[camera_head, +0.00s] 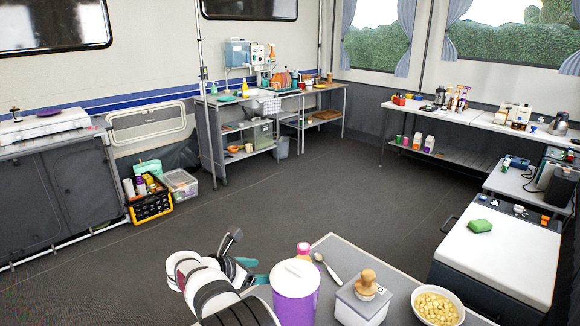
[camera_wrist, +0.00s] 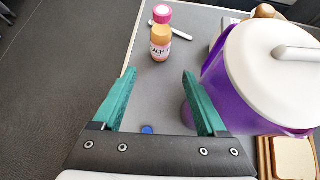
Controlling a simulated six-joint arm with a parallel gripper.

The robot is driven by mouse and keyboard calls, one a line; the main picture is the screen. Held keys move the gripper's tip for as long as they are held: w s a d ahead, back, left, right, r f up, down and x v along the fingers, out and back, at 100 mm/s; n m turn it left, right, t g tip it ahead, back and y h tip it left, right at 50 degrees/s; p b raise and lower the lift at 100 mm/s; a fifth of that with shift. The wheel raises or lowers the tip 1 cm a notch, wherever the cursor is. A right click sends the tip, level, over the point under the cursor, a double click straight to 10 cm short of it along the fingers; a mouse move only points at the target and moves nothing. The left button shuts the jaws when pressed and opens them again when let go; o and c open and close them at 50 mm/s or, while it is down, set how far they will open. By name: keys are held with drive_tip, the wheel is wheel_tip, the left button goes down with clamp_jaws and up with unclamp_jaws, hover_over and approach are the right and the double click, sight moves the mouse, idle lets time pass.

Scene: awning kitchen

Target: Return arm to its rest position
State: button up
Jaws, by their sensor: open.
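My gripper (camera_head: 243,270) is at the bottom of the head view, at the left edge of a grey table (camera_head: 345,248). In the wrist view its two green fingers (camera_wrist: 158,92) are apart with nothing between them. A purple canister with a white lid (camera_head: 295,290) stands just right of it; in the wrist view the canister (camera_wrist: 225,90) is close beside the right finger. A small bottle with a pink cap (camera_wrist: 161,34) stands upright beyond the fingertips. My arm hides part of the table's left side.
On the table are a spoon (camera_head: 326,268), a white box with a wooden knob (camera_head: 362,300) and a bowl of pale pieces (camera_head: 437,306). Bread slices (camera_wrist: 293,158) lie below the canister in the wrist view. A white-topped chest (camera_head: 500,255) carries a green sponge (camera_head: 480,226). The floor (camera_head: 270,205) beyond is open.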

drive_tip(key=s+d+r+m+g+y, duration=0.1)
drive_tip(key=s+r+m+g, duration=0.1)
drive_tip(key=s+m, duration=0.5)
drive_tip(key=s+d+r+m+g+y, duration=0.1)
drive_tip(key=s+r+m+g+y, duration=0.2)
drive_tip(key=s, duration=0.7)
drive_tip(key=s+d+r+m+g, duration=0.2)
drive_tip(key=s+d+r+m, duration=0.1)
drive_tip(key=s+d+m, duration=0.75)
drive_tip(key=s+d+f+m+y, duration=0.1)
drive_tip(key=s+m+y, duration=0.1)
drive_tip(key=s+m, duration=0.3)
drive_tip(key=s+d+m+g+y, duration=0.1)
drive_tip(key=s+m+y, duration=0.1)
drive_tip(key=s+m, duration=0.4)
drive_tip(key=s, duration=0.3)
drive_tip(key=shift+d+f, duration=0.35)
drive_tip(key=shift+f, duration=0.05)
drive_tip(key=shift+m, duration=0.25)
